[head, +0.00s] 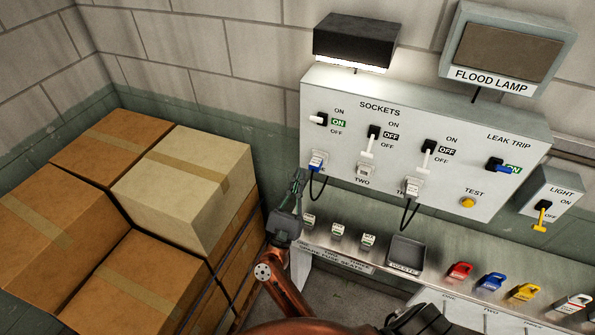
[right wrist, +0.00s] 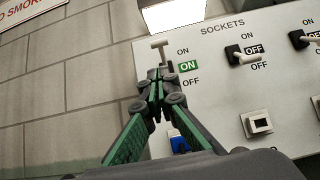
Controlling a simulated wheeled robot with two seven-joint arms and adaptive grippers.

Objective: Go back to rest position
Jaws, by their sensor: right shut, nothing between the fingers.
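My right gripper (head: 298,180) is up at the left edge of the grey sockets panel (head: 450,130), below the first switch. In the right wrist view its fingers (right wrist: 158,85) are closed together with nothing between them. They overlap the first switch (right wrist: 160,48) in the picture; I cannot tell whether they touch it. That switch (head: 319,120) has a green ON label beside it. A blue plug (head: 317,158) sits in the first socket, just right of the gripper, and is partly hidden in the wrist view. My left gripper is not in view.
Cardboard boxes (head: 187,185) are stacked left of my right arm. A shelf (head: 440,275) under the panel carries a small tray (head: 406,252) and coloured padlocks, including a red one (head: 459,272). A light switch box (head: 546,198) is at the right. A cable hangs from the third socket's plug (head: 413,187).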

